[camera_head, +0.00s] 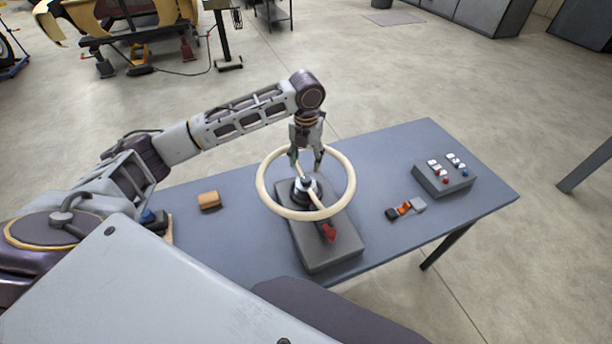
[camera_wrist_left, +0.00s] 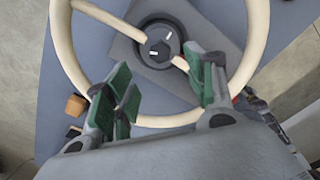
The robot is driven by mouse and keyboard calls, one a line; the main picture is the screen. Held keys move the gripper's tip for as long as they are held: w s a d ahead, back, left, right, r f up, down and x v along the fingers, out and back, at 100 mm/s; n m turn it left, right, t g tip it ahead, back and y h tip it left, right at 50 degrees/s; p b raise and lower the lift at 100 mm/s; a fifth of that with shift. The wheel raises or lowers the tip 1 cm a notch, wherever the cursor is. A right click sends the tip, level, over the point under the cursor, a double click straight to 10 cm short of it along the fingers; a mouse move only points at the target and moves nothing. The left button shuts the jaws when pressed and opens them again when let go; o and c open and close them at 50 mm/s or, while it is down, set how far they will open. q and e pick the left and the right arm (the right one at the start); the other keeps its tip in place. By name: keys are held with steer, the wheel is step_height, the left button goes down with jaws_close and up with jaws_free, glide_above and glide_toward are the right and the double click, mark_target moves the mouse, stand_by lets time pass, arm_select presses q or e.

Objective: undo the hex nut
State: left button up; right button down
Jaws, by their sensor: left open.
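A cream ring-shaped wheel (camera_head: 345,197) with spokes stands over a dark grey base block (camera_head: 335,251) on the table. Its dark round hub (camera_head: 306,187) sits in the middle of the ring. In the left wrist view the hub (camera_wrist_left: 176,40) shows white marks on its face. I cannot clearly make out a hex nut there. My left gripper (camera_head: 306,158) points down above the hub, inside the ring's outline. Its green-padded fingers (camera_wrist_left: 163,88) are apart with nothing between them. My right gripper is not in view.
The blue-grey table (camera_head: 400,150) also bears a tan block (camera_head: 209,200), a small orange, black and grey item (camera_head: 405,209) and a box with buttons (camera_head: 443,178). The table's far middle is clear.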

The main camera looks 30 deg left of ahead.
mark_target(306, 179)
arm_select(q)
steer(key=shift+f+p, duration=0.65)
steer(key=shift+f, duration=3.65)
steer(key=c, duration=1.1)
steer(key=shift+o, duration=0.2)
steer(key=shift+n, duration=0.3)
steer(key=n, duration=1.1)
steer(key=shift+n, duration=0.4)
